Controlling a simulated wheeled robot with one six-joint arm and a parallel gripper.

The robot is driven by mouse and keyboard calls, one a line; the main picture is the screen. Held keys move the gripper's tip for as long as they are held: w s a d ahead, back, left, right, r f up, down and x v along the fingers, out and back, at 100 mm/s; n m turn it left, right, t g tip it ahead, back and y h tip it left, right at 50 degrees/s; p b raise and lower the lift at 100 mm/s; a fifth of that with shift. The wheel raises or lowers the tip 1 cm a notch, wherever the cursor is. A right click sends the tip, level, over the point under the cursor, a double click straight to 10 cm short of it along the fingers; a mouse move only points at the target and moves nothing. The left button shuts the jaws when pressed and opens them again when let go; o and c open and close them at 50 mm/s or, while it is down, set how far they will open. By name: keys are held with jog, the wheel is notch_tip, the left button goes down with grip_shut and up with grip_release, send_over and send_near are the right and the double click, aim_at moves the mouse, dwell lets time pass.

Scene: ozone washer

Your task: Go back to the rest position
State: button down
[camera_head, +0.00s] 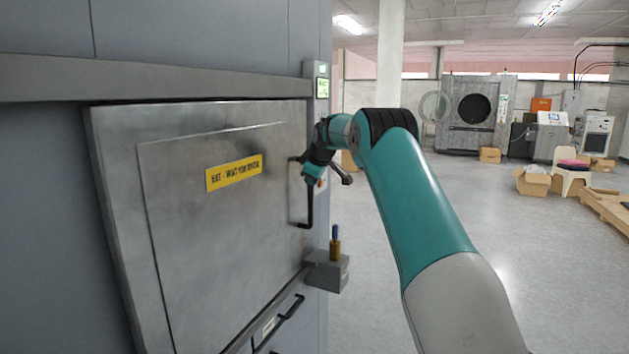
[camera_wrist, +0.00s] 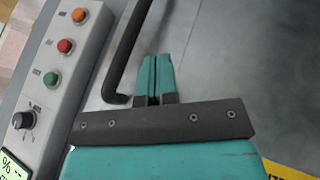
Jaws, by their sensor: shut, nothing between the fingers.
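My gripper (camera_head: 312,172) is beside the right edge of the washer's metal door (camera_head: 215,225), near the black door handle (camera_head: 309,208). In the wrist view the teal fingers (camera_wrist: 155,80) are together with nothing between them. The handle also shows in the wrist view (camera_wrist: 122,50), just left of the fingers and seemingly apart from them. The door looks closed and carries a yellow label (camera_head: 234,173). The upper part of the handle is partly hidden by my gripper in the head view.
A control panel (camera_wrist: 58,60) with buttons and a knob is beside the handle. A grey box (camera_head: 328,272) with a brass and blue piece juts out below. Open floor lies to the right. Cardboard boxes (camera_head: 533,182), a chair (camera_head: 571,178) and another machine (camera_head: 473,115) stand farther back.

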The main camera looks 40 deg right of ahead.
jog(key=a+b+v, duration=0.1)
jog(key=b+v, duration=0.1)
jog(key=v, duration=0.5)
jog(key=s+a+f+g+y+b, duration=0.1)
jog(key=s+a+f+y, duration=0.15)
jog(key=a, duration=0.75)
jog(key=s+a+f+n+y+b, duration=0.15)
jog(key=s+a, duration=0.25)
jog(key=a, duration=0.7)
jog(key=s+a+f+g+y+b, duration=0.1)
jog(key=s+a+f, duration=0.15)
jog(key=a, duration=0.75)
jog(key=s+a+f+g+b, duration=0.1)
jog(key=s+a+f, duration=0.2)
jog(key=s, duration=0.7)
jog(key=s+a+f+g+y+b, duration=0.1)
jog(key=s+a+f, duration=0.3)
jog(key=s+a, duration=0.4)
jog(key=s+a+f+g+b, duration=0.1)
jog(key=s+a+f+g, duration=0.2)
jog(key=s, duration=0.9)
jog(key=shift+a+f+n+y, duration=0.3)
jog(key=shift+a+n+y, duration=0.1)
jog(key=shift+a, duration=0.75)
